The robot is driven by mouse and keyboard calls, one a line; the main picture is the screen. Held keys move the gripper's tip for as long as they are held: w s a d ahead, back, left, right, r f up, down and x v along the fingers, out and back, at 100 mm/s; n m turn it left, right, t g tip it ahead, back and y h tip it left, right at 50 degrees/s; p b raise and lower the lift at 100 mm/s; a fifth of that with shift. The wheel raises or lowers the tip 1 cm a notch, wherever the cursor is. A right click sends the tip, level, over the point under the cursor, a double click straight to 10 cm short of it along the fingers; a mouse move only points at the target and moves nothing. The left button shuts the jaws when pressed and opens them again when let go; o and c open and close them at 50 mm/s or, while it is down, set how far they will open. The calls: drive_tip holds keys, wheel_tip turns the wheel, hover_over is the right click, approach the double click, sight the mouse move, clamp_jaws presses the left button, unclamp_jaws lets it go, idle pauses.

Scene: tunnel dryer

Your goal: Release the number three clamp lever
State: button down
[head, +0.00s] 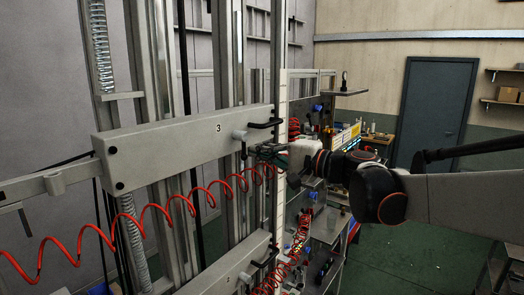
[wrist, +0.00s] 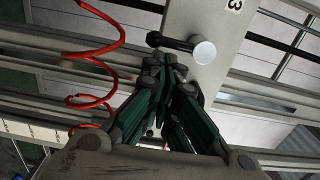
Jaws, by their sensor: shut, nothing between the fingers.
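The number three clamp lever has a pale round hub (head: 239,134) at the right end of the grey beam marked 3 (head: 165,150). Its black arm (head: 243,151) hangs downward in the head view. In the wrist view the hub (wrist: 204,53) is at top centre and the black arm (wrist: 172,42) points left. My gripper (head: 262,151) is just right of the lever arm in the head view. In the wrist view my gripper (wrist: 165,68) has its dark green fingers shut and empty, tips just below the arm. I cannot tell whether they touch it.
A black handle (head: 265,124) sticks out at the beam's end, above my gripper. A red coiled hose (head: 150,210) hangs across the front and also shows in the wrist view (wrist: 95,55). A lower beam (head: 230,268) carries another handle. Upright rails stand behind.

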sight(224, 150)
drive_tip(key=shift+f, duration=0.15)
drive_tip(key=shift+s+a+f+m+b, duration=0.15)
drive_tip(key=shift+m+b, duration=0.3)
drive_tip(key=shift+m, duration=0.35)
drive_tip(key=s+a+m+b, duration=0.1)
drive_tip(key=m, duration=0.3)
drive_tip(key=s+a+m+b, duration=0.1)
drive_tip(key=s+m, duration=0.1)
drive_tip(key=m, duration=0.2)
drive_tip(key=s+a+m+b, duration=0.1)
drive_tip(key=m, duration=0.3)
drive_tip(key=shift+s+a+t, duration=0.15)
drive_tip(key=shift+t, duration=0.25)
drive_tip(key=m, duration=0.2)
drive_tip(key=s+r+m, duration=0.1)
drive_tip(key=m, duration=0.1)
drive_tip(key=shift+a, duration=0.4)
drive_tip(key=shift+s+a+r, duration=0.1)
drive_tip(key=shift+s+r, duration=0.05)
